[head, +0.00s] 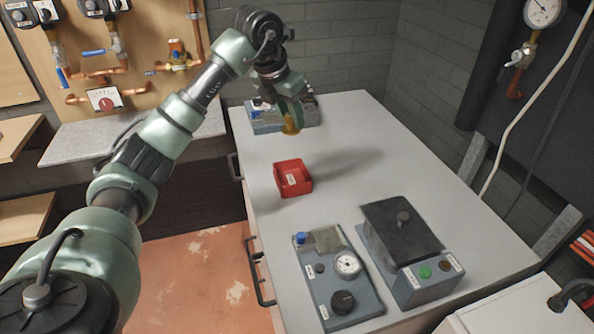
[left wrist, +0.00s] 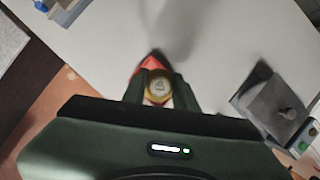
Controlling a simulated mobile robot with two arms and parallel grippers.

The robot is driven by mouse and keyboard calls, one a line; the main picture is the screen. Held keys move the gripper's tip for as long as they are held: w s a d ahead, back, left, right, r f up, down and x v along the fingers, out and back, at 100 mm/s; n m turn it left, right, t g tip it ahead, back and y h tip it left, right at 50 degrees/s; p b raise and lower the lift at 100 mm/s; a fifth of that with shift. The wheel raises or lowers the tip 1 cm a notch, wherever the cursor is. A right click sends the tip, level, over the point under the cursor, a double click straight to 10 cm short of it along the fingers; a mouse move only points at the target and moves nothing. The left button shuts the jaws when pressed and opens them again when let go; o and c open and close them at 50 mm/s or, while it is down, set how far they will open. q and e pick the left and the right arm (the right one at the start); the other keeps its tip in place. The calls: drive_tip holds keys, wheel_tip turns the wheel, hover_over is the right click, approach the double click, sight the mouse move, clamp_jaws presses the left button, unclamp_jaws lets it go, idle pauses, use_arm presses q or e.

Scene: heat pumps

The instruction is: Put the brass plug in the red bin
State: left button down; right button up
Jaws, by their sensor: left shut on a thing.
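The brass plug (head: 291,124) shows as a yellow-gold piece at the tip of my left gripper (head: 290,115) in the head view. In the left wrist view the plug (left wrist: 158,88) sits between the two fingers, and the left gripper (left wrist: 160,90) is shut on it. The red bin (head: 293,178) stands on the grey worktop, with a white label on its front. The gripper holds the plug above the worktop, behind the bin in the head view. In the wrist view the red bin (left wrist: 151,64) is partly hidden behind the plug and fingers. My right gripper is not in view.
A grey device (head: 266,120) stands at the back of the worktop (head: 390,150). A gauge panel (head: 340,290) and a black-lidded box (head: 400,232) stand at the front. The worktop right of the bin is clear. Copper pipes (head: 105,72) are on the wall board.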

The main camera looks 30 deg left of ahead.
use_arm(q)
wheel_tip(320, 180, down, 12)
drive_tip(key=shift+r+p, duration=0.25)
drive_tip(key=shift+p, duration=0.2)
drive_tip(key=shift+f, duration=0.5)
wheel_tip(320, 180, down, 3)
drive_tip(key=shift+f+p, duration=0.2)
drive_tip(key=shift+p, duration=0.1)
drive_tip(key=shift+f, duration=0.25)
drive_tip(key=c, duration=1.4)
unclamp_jaws()
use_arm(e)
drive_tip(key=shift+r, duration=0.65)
